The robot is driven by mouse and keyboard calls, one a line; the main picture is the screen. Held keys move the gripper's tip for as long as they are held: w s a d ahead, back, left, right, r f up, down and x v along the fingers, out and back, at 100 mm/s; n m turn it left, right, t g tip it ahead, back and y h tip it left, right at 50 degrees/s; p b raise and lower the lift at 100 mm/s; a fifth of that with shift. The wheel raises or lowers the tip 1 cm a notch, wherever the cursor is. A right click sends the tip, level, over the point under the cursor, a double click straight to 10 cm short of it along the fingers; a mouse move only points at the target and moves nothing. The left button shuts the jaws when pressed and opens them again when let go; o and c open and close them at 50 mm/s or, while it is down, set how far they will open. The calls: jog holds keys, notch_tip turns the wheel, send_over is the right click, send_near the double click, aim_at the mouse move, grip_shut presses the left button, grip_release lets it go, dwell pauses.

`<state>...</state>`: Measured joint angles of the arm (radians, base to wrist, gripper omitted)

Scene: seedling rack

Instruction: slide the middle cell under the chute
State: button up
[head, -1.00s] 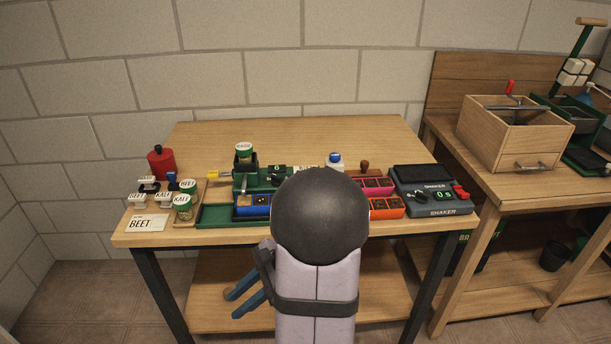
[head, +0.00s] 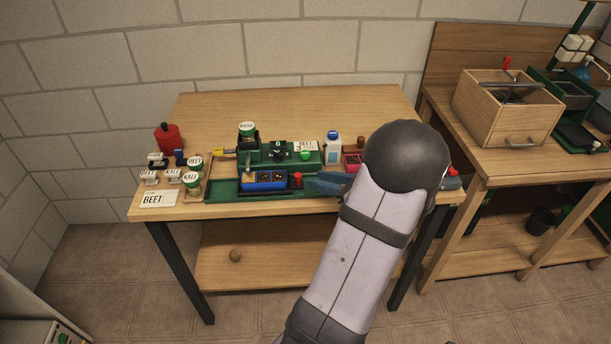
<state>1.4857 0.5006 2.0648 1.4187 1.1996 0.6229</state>
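A blue cell tray (head: 263,187) with dark cells sits in a long green trough (head: 222,192) at the front of the bench. Directly behind it stands the green seeder machine (head: 310,158) with a jar on top at its left; the chute mouth is too small to make out, and I cannot tell which cell is under it. A red knob (head: 297,180) is just right of the blue tray. My gripper (head: 316,184) has blue fingers pointing left, just right of the red knob. I cannot tell whether they touch it or how far apart they are.
Seed jars (head: 192,180), small labelled blocks and a BEET card (head: 158,198) are at the left. A white bottle (head: 333,148) and a pink tray (head: 352,162) are right of the machine. My arm hides most of the bench's right end. The back of the bench is clear.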

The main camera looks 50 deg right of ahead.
aim_at(300, 176)
jog(key=shift+p+x, duration=0.4)
jog(key=shift+x, duration=2.7)
grip_shut()
